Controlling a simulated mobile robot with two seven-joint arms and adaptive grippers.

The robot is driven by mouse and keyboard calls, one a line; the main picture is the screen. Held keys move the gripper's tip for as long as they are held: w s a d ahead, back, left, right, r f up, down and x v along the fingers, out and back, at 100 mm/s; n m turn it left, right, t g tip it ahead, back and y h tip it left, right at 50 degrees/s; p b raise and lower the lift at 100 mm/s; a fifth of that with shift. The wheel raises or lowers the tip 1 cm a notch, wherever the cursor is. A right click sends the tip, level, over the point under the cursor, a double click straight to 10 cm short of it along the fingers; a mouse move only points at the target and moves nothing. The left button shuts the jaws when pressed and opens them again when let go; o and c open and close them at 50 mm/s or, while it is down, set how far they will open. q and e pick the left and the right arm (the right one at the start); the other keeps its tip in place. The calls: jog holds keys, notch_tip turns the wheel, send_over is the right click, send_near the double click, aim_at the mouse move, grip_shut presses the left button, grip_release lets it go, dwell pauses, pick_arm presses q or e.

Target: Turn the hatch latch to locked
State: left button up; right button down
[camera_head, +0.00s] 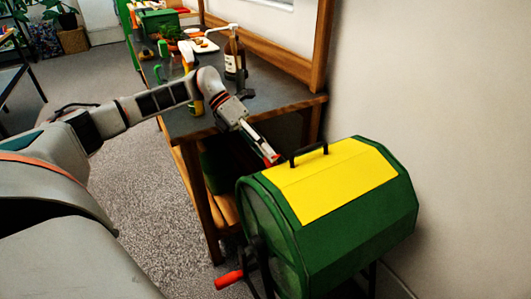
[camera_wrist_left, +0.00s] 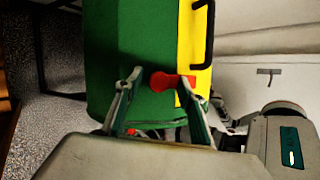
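The green drum (camera_head: 330,235) has a yellow hatch (camera_head: 335,180) on its top, with a black handle (camera_head: 308,152). The small red latch (camera_wrist_left: 172,81) sits at the hatch's edge; it lies across the line between green and yellow in the left wrist view. My left gripper (camera_head: 265,150) is at the hatch's far left corner in the head view. In the wrist view its fingers (camera_wrist_left: 160,82) are apart, with the latch between or just beyond their tips, nearer the right finger. I cannot tell whether they touch it. My right gripper is not in view.
A red crank grip (camera_head: 229,279) sticks out from the drum's left end. Behind stands a wooden-framed bench (camera_head: 190,125) with a brown pump bottle (camera_head: 234,58), spray bottles, a plant and a green box (camera_head: 160,22). A wall is at the right.

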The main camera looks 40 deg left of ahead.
pick_arm(q)
notch_tip(320, 180, up, 10)
dwell(0.8)
dwell(0.3)
